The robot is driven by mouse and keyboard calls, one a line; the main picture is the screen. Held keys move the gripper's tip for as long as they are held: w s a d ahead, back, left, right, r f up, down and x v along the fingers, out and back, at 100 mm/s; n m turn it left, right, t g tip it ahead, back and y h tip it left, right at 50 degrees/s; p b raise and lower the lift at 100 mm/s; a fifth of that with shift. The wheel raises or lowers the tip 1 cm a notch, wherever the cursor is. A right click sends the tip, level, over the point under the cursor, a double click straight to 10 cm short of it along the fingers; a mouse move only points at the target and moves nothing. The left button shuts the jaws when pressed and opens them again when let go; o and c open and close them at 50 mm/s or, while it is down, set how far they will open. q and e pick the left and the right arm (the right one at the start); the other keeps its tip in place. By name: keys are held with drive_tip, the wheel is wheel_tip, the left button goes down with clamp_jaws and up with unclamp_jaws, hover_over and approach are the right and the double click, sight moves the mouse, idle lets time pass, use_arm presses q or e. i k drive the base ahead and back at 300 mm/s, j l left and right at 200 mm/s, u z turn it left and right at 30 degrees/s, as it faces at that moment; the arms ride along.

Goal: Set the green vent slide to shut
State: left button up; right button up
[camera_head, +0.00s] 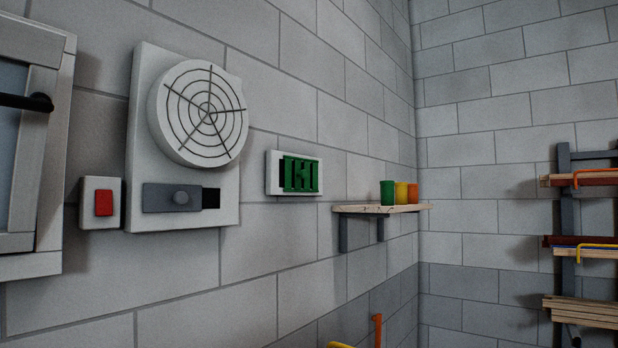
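The green vent slide (300,174) sits in a small white wall frame (272,186) near the middle of the view. The slide is toward the right end of the frame's opening. A dark gap shows at its left, and dark strips show between its green bars. Neither of my grippers is in view, so no gripper is seen near the vent.
Left of the vent are a round fan (200,113) with a grey slider (170,198), a red switch (103,203) and a window frame (38,150). A shelf (362,209) with coloured cups (388,192) juts out at right. A batten rack (565,220) stands farther right.

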sight(299, 173)
drive_tip(key=i+l+u, duration=0.3)
drive_tip(key=i, duration=0.2)
drive_tip(key=i+l+u, duration=0.3)
drive_tip(key=i+l, duration=0.15)
